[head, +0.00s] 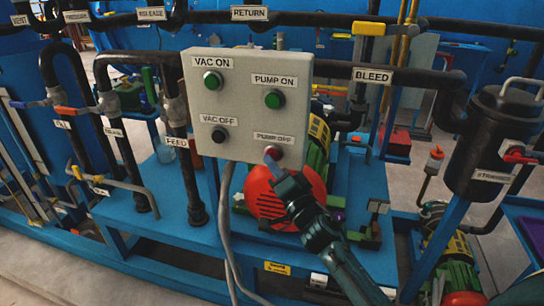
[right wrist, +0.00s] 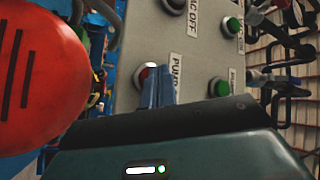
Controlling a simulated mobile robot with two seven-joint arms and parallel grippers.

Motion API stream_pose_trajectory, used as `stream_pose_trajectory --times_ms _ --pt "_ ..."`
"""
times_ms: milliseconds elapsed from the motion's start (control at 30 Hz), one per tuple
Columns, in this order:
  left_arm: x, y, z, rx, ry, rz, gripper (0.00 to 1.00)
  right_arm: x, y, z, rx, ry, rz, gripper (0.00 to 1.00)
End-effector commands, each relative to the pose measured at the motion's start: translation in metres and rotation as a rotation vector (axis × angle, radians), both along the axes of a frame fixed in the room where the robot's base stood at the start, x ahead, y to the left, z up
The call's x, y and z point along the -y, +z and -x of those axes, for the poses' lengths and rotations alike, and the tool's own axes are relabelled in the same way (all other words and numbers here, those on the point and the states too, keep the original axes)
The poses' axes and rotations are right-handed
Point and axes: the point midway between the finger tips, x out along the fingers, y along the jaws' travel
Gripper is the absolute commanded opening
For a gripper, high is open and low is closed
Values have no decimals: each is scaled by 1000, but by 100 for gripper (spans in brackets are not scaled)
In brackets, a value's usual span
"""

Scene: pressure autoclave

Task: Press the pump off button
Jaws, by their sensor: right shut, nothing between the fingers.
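A grey control box (head: 245,100) carries the labels VAC ON, PUMP ON, VAC OFF and PUMP OFF. The red pump off button (head: 272,152) is at its lower right, partly hidden by my gripper. The right gripper (head: 271,162) is shut and empty, its fingertips right at that button from below. In the right wrist view the blue fingers (right wrist: 158,86) point at the box, with the red button (right wrist: 144,75) just beside the tips. I cannot tell whether they touch it. My left gripper is not in view.
A red round pump cover (head: 268,200) sits close below the box. Grey cables (head: 225,215) hang under it. Black pipes and a strainer (head: 500,140) stand around.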

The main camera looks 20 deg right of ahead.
Motion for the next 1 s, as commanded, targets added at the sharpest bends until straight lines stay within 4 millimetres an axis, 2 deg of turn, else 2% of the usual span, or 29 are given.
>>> stream_pose_trajectory --times_ms 1000 --pt "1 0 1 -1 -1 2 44 6 0 -8 0 -2 1 0"
